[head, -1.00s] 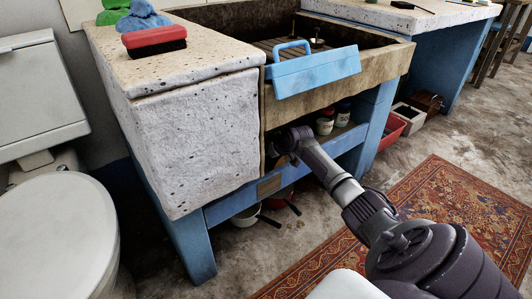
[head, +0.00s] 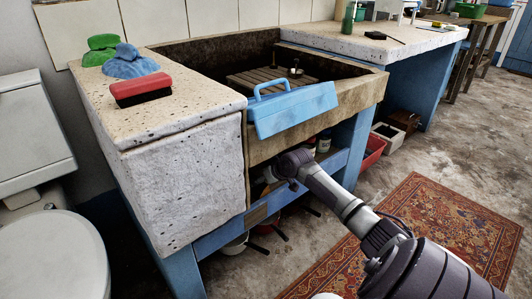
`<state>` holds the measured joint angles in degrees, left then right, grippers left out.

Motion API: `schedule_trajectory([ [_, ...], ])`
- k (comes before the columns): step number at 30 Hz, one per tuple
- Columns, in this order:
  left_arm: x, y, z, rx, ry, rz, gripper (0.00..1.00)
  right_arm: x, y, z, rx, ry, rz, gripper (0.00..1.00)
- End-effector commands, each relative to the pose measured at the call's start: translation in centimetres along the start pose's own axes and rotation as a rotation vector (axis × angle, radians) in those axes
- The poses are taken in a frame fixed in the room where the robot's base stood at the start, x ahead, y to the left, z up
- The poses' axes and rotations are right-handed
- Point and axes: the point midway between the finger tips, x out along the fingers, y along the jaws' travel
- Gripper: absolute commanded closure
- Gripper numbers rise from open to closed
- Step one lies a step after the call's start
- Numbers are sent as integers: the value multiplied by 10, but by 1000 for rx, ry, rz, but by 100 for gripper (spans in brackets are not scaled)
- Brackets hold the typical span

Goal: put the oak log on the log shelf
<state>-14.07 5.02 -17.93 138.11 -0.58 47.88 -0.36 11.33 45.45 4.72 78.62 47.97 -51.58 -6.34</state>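I cannot make out the oak log in this view. The blue wooden shelf (head: 338,163) under the stone trough, which seems to be the log shelf, shows only in part. My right arm comes in from the lower right, and its wrist (head: 290,166) is in the opening below the trough's front. The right gripper's fingers are hidden behind the white stone block and in the shade there, so what they hold does not show. My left gripper is out of view.
The stone trough (head: 345,118) overhangs the opening, with a blue tool carrier (head: 294,110) at its front edge. The speckled stone block (head: 185,180) stands left of the opening. Jars stand on the shelf. A red tub (head: 372,152) sits to the right. A rug (head: 440,225) covers the floor.

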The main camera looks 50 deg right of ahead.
Motion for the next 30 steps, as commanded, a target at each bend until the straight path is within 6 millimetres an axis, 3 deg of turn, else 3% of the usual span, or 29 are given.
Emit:
schedule_trajectory([
  [3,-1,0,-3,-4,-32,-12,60,-22,0,-1,-2,-3,0,15],
  [8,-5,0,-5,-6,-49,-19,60,-34,0,0,-2,-2,0,15],
  [30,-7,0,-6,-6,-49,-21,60,-35,0,0,0,-1,-1,15],
])
